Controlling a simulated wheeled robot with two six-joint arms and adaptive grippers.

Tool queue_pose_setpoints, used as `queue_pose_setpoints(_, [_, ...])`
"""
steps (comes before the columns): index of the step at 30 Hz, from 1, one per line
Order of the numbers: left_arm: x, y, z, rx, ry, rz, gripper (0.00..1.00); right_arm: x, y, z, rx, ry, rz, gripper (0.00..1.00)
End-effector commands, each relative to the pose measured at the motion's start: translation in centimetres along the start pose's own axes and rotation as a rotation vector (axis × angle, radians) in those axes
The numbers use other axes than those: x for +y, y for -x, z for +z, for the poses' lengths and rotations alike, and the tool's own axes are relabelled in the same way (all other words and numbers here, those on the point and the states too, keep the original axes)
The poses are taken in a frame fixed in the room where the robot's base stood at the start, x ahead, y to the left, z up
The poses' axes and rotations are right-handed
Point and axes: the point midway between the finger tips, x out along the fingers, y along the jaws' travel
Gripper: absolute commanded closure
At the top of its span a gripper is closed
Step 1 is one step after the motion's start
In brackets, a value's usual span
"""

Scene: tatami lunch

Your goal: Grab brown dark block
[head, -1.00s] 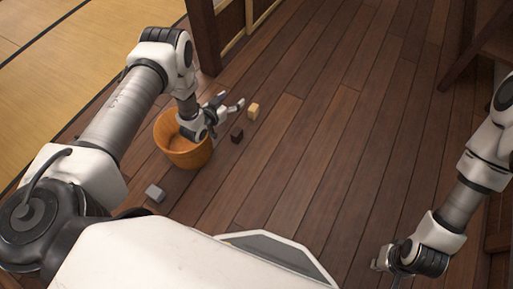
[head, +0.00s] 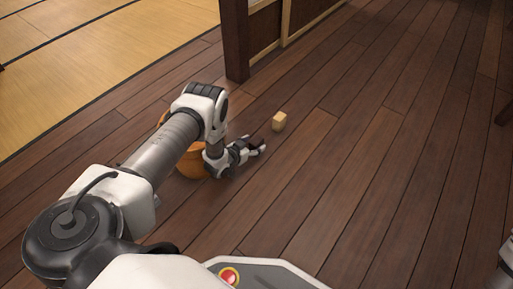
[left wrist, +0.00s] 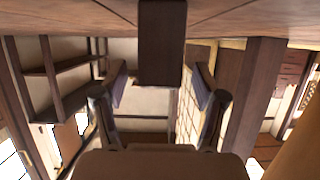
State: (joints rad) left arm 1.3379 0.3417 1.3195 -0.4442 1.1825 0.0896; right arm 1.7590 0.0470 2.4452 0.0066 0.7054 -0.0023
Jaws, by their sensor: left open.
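The dark brown block (left wrist: 162,45) shows large at the top middle of the left wrist view, on the plank floor. It lies between the lines of my left gripper's two fingers, with a gap on each side. My left gripper (left wrist: 160,85) is open and holds nothing. In the head view my left gripper (head: 251,148) is low over the floor, right of the orange basket, and its fingers mostly hide the dark block. My right gripper is out of view; only a bit of its arm shows at the right edge.
The orange basket (head: 190,167) stands behind my left arm, partly hidden. A light yellow block (head: 279,121) lies on the floor just beyond the left gripper. A dark wooden post (head: 235,42) stands at the back, beside the tatami (head: 110,55).

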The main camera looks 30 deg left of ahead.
Motion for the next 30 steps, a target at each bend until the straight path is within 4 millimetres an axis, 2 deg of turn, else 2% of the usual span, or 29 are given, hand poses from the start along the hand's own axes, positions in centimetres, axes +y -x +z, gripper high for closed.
queue_pose_setpoints(1, [0.0,-1.2,0.8,0.002,-0.001,0.001,0.29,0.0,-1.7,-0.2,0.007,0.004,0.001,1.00])
queue_pose_setpoints(3, [0.1,-2.1,0.5,0.002,0.000,0.001,0.29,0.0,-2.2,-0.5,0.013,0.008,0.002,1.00])
queue_pose_setpoints(10, [0.0,-2.3,0.1,-0.001,0.001,0.001,0.29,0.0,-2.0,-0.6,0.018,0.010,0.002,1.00])
queue_pose_setpoints(11, [0.0,-2.3,0.1,-0.001,0.001,0.001,0.33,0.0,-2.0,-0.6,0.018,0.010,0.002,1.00])
queue_pose_setpoints(15, [0.0,-2.3,0.1,-0.001,0.001,0.001,0.82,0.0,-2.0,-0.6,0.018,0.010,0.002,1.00])
queue_pose_setpoints(16, [0.0,-2.3,0.1,-0.001,0.001,0.000,0.93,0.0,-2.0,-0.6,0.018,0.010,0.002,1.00])
queue_pose_setpoints(17, [0.0,-2.3,0.1,-0.001,0.001,0.001,0.97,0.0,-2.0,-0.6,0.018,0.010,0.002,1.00])
queue_pose_setpoints(26, [0.0,-2.3,0.1,-0.001,0.001,0.001,0.97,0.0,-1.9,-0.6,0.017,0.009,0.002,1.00])
queue_pose_setpoints(30, [0.0,-2.0,-0.7,-0.001,0.001,0.000,0.97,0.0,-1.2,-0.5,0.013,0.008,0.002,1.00])
